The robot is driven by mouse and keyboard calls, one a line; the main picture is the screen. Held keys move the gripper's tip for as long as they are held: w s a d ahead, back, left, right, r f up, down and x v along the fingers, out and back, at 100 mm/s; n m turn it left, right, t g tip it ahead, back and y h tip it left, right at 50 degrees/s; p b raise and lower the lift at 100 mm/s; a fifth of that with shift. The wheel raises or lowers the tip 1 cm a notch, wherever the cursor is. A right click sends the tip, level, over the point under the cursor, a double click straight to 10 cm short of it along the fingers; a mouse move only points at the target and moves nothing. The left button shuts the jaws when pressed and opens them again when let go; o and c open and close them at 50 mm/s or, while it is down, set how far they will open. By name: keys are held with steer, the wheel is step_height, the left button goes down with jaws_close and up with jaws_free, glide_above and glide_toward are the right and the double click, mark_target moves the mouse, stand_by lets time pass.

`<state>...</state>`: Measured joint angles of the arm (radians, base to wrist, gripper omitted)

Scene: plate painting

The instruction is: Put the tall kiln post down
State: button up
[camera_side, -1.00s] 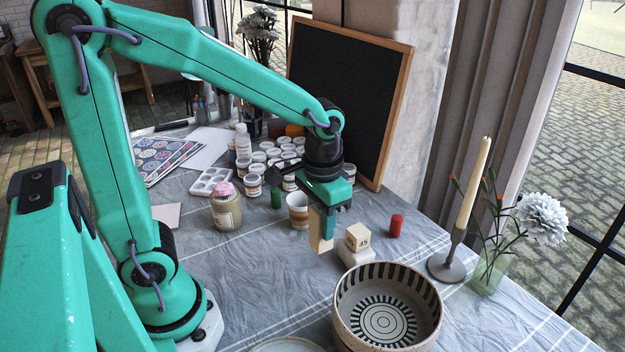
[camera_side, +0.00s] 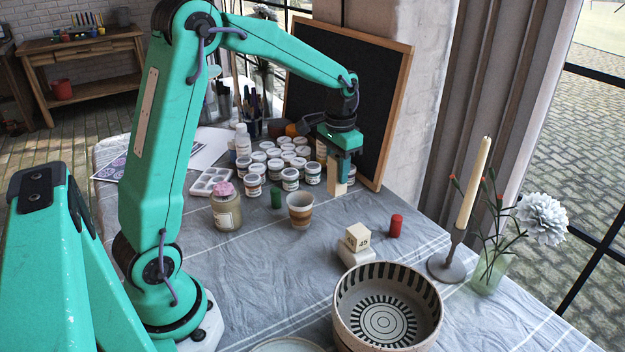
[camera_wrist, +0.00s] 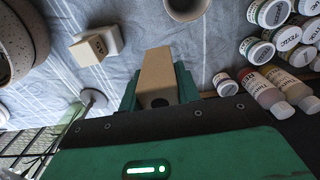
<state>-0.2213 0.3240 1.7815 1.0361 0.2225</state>
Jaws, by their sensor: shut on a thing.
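My gripper (camera_side: 341,166) is shut on the tall kiln post (camera_side: 337,180), a pale cream block, near the back of the table in front of the blackboard. The post hangs upright below the fingers in the side view. In the wrist view the post (camera_wrist: 157,75) sits between my gripper's two green fingers (camera_wrist: 158,85), with a dark round hole in its near end. Whether its lower end touches the cloth is hard to tell.
Several paint jars (camera_side: 290,178) stand just left of the post. The blackboard (camera_side: 345,100) is close behind. Cloth right of the post is clear.

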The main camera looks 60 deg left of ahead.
steer(key=shift+w+a+f, duration=0.2)
steer(key=shift+a+f, duration=1.65)
steer(key=shift+a, duration=0.1)
steer(key=shift+w+a+f, duration=0.15)
steer(key=shift+a+f, duration=1.65)
steer(key=shift+a, duration=0.1)
steer(key=shift+w+a+f, duration=0.2)
steer(key=shift+a+f, duration=1.65)
steer(key=shift+a, duration=0.1)
steer(key=shift+f, duration=0.15)
steer(key=o, duration=1.1)
step_height(320, 180, up, 12)
steer(key=shift+d+r, duration=0.1)
steer(key=shift+r, duration=0.1)
